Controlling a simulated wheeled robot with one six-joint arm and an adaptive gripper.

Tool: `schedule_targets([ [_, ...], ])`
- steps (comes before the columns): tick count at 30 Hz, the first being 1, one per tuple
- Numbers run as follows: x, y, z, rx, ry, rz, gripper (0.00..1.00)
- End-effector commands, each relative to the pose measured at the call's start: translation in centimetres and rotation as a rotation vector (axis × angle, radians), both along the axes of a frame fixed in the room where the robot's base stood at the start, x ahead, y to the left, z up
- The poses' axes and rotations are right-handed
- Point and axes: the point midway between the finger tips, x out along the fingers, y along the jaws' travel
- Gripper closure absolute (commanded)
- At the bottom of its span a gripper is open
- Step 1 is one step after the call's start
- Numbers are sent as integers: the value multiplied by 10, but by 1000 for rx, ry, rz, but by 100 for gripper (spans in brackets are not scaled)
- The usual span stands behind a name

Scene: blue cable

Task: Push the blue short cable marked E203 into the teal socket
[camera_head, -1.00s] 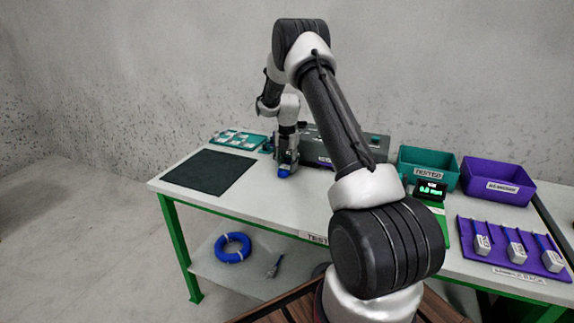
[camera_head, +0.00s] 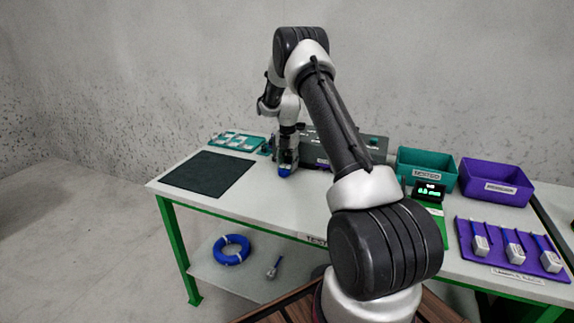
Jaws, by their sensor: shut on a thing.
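My gripper (camera_head: 285,165) is low over the table, in front of the grey tester box. It is shut on a small blue thing (camera_head: 285,170), which shows at the fingertips and looks like the blue cable's end. Its E203 mark cannot be read from here. A small teal part (camera_head: 267,147), possibly the teal socket, shows just left of my gripper. The gripper and arm cover much of this spot, so I cannot tell whether the cable touches the socket.
A teal tray (camera_head: 237,142) and a dark mat (camera_head: 208,172) lie left. The grey box (camera_head: 373,147) stands behind my arm. A teal bin (camera_head: 427,163), purple bin (camera_head: 497,184), small green display (camera_head: 429,192) and purple rack (camera_head: 512,248) with cables are right. A blue coil (camera_head: 231,249) lies on the lower shelf.

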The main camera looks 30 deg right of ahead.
Motion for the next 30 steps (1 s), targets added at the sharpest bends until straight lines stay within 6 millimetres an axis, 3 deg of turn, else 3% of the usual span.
schedule_targets([
  [11,6,-7,1,-2,-3,0,84],
  [12,6,-7,1,-3,-3,0,56],
  [16,5,-7,1,-2,-3,0,34],
  [25,5,-6,1,0,-1,0,34],
  [30,6,-6,12,-1,-3,0,34],
])
